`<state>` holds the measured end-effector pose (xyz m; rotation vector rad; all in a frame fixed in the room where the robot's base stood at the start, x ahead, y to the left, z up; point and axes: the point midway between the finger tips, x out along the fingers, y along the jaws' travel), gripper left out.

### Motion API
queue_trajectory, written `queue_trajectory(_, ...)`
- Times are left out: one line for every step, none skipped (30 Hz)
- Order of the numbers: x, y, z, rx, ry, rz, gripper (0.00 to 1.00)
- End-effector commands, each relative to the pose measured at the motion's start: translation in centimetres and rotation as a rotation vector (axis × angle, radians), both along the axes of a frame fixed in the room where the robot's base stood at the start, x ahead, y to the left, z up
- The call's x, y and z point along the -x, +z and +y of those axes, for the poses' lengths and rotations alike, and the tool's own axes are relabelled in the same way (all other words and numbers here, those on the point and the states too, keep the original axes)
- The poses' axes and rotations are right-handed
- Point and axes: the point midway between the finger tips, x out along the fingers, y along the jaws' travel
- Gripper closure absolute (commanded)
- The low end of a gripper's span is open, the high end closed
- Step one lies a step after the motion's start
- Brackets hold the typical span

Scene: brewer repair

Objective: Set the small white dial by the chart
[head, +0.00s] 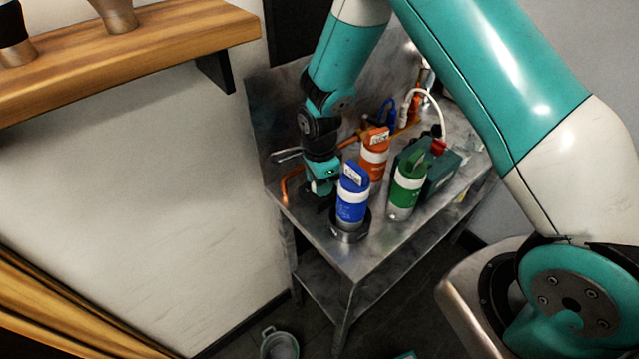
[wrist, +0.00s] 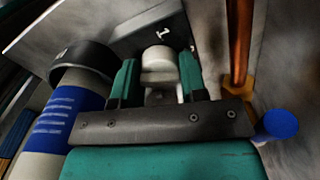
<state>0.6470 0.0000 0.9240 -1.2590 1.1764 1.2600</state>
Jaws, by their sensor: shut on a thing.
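The small white dial (wrist: 158,72) sits between the two teal fingers of my gripper (wrist: 157,82) in the wrist view. The fingers are shut on its sides. A white mark like a "1" shows on the dark plate (wrist: 188,22) beyond the dial. The dial's lower part and any other marks are hidden by the fingers and gripper body. In the head view my gripper (head: 320,187) is low at the left end of the metal bench, and the dial is hidden behind it. I cannot make out a chart in either view.
A blue bottle (head: 351,207) stands in a dark ring just right of my gripper. An orange bottle (head: 374,158) and a green bottle (head: 406,190) stand close by on the metal bench (head: 376,254). A copper pipe (wrist: 240,45) and blue knob (wrist: 281,124) lie right of the fingers.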

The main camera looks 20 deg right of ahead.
Motion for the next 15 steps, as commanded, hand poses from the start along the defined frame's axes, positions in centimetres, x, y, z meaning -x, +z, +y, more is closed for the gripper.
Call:
queue_trajectory(-0.08,-0.09,0.02,0.0,-0.043,-0.003,0.84)
queue_trajectory(-0.08,-0.09,0.02,0.0,-0.071,-0.003,0.84)
queue_trajectory(-0.08,-0.08,0.02,0.0,-0.109,-0.003,0.84)
queue_trajectory(-0.08,-0.07,0.02,0.0,-0.138,-0.003,0.84)
queue_trajectory(-0.09,-0.06,0.02,0.0,-0.166,-0.003,0.84)
queue_trajectory(-0.09,-0.05,0.02,0.0,-0.204,-0.003,0.84)
queue_trajectory(-0.08,-0.04,0.01,0.0,-0.232,-0.003,0.84)
queue_trajectory(-0.08,-0.03,0.01,0.0,-0.259,-0.003,0.84)
queue_trajectory(-0.08,-0.03,0.01,0.0,-0.295,-0.002,0.84)
queue_trajectory(-0.08,-0.03,0.01,0.0,-0.322,-0.002,0.84)
queue_trajectory(-0.07,-0.03,0.0,0.0,-0.347,-0.002,0.84)
queue_trajectory(-0.07,-0.03,0.0,0.0,-0.381,-0.002,0.84)
queue_trajectory(-0.07,-0.03,0.0,0.0,-0.404,-0.002,0.84)
queue_trajectory(-0.07,-0.02,0.0,0.0,-0.428,-0.002,0.84)
queue_trajectory(-0.07,-0.02,0.0,0.0,-0.458,-0.002,0.84)
